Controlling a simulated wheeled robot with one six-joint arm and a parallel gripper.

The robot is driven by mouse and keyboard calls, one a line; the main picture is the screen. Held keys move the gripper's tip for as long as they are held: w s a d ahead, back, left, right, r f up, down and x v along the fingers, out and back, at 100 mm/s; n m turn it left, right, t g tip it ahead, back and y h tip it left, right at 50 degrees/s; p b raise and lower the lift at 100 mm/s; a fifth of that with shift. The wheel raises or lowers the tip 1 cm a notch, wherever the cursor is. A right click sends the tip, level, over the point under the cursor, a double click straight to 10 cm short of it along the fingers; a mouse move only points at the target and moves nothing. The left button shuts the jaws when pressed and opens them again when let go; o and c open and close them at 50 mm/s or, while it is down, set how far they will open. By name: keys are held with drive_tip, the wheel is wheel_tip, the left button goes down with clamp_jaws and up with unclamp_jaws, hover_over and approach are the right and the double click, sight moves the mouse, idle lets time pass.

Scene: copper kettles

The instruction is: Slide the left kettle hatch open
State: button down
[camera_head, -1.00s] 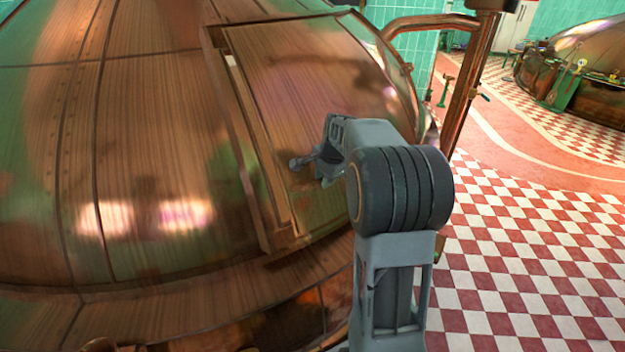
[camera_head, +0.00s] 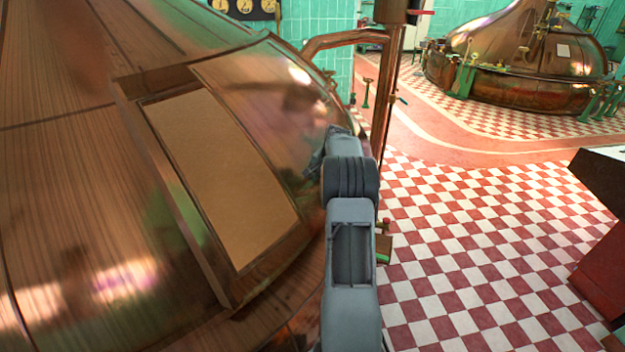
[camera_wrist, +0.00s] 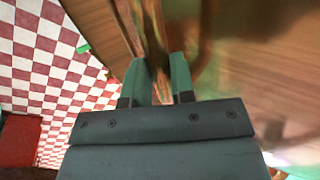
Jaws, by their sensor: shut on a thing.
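The left copper kettle (camera_head: 60,190) fills the left of the head view. Its framed hatch opening (camera_head: 220,175) shows a wide, flat tan area. The copper hatch panel (camera_head: 275,95) lies to the right of that opening, partly hidden behind my arm. My gripper (camera_wrist: 159,62) is at the panel's right part; in the head view my own wrist mostly hides it. In the wrist view its two green-grey fingers are close around a narrow copper piece, which looks like the hatch handle (camera_wrist: 155,35). The finger contact itself is hard to make out.
A copper pipe (camera_head: 385,95) rises just beyond my arm. Red and white checkered floor (camera_head: 460,240) lies open to the right. A dark red-sided block (camera_head: 600,240) stands at the right edge. Another copper kettle (camera_head: 520,60) stands far back.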

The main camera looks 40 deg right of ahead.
drive_tip(key=shift+w+r, duration=0.1)
drive_tip(key=shift+r, duration=0.1)
drive_tip(key=c, duration=1.1)
unclamp_jaws()
drive_tip(key=shift+a, duration=0.15)
drive_tip(key=shift+c, duration=0.2)
drive_tip(key=shift+o, duration=0.9)
drive_tip(key=shift+f, duration=0.15)
drive_tip(key=v, duration=1.4)
drive_tip(key=shift+b, duration=0.4)
drive_tip(key=shift+c, duration=0.3)
